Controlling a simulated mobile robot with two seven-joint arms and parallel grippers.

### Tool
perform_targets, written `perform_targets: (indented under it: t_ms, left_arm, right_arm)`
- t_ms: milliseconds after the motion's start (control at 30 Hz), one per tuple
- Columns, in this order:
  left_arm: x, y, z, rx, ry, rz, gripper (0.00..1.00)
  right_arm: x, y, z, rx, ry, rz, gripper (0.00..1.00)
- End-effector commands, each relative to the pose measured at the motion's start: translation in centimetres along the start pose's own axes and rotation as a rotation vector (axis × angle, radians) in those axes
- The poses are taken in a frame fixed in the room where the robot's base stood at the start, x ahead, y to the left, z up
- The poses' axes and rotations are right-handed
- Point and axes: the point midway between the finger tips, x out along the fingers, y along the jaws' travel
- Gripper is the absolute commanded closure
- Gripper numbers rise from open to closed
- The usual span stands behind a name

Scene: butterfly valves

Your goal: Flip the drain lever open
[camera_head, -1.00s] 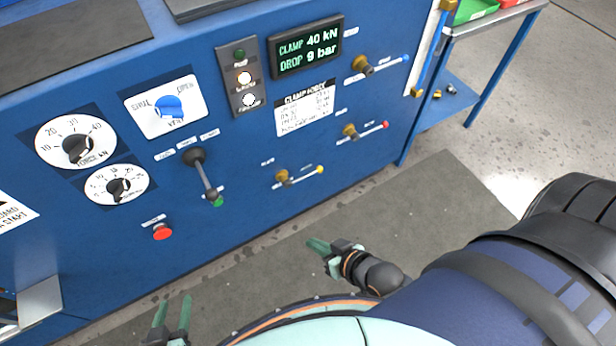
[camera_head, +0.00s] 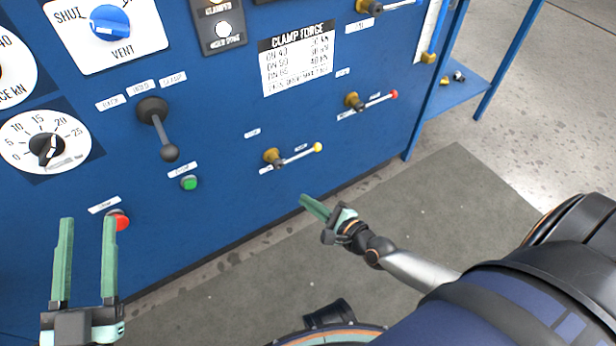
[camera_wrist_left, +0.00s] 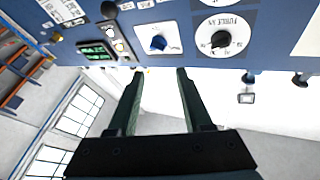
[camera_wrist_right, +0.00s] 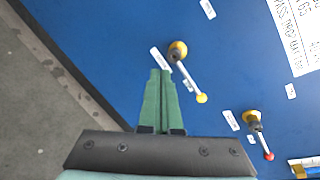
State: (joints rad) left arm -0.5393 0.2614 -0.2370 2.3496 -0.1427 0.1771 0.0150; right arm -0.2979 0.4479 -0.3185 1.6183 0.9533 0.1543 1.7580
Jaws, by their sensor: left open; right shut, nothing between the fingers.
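Three small levers with brass hubs are on the blue panel; their labels are too small to read, so I cannot tell which is the drain lever. The yellow-tipped lever (camera_head: 298,156) is lowest, the red-tipped lever (camera_head: 374,103) above it to the right, and a third lever (camera_head: 372,6) is cut by the top edge. My right gripper (camera_head: 305,200) is shut and empty, below the yellow-tipped lever. In the right wrist view its fingertips (camera_wrist_right: 160,73) appear beside the yellow-tipped lever (camera_wrist_right: 190,80); contact is not evident. My left gripper (camera_head: 88,219) is open and empty at lower left.
A black-knobbed lever (camera_head: 158,128), a green button (camera_head: 189,183) and a red button (camera_head: 119,220) are on the panel left of the levers. A blue stand (camera_head: 450,95) is at the right. A grey mat (camera_head: 420,215) lies on the clear floor below.

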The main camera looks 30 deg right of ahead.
Motion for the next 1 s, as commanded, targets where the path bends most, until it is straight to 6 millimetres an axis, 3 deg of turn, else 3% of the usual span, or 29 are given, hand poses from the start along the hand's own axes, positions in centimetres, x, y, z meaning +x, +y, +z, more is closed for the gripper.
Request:
perform_targets:
  t_ms: [33, 100, 400, 600, 1000]
  left_arm:
    - [-0.7, 0.5, 0.6, 0.014, 0.054, 0.006, 0.50]
    - [-1.1, 0.9, -0.2, 0.030, 0.125, 0.013, 0.50]
    - [-3.2, 2.2, -3.0, 0.080, 0.356, 0.038, 0.50]
    - [-3.8, 2.5, -4.0, 0.092, 0.411, 0.045, 0.50]
    - [-3.8, 2.5, -4.1, 0.092, 0.413, 0.045, 0.50]
  right_arm:
    - [1.1, 0.7, -2.2, 0.094, 0.001, -0.025, 1.00]
    - [1.9, 0.4, -3.9, 0.235, 0.001, -0.060, 1.00]
    - [4.3, -1.3, -9.6, 0.702, -0.017, -0.191, 1.00]
    - [4.7, -2.0, -10.7, 0.816, -0.027, -0.225, 1.00]
    - [4.8, -2.1, -10.7, 0.825, -0.028, -0.227, 1.00]
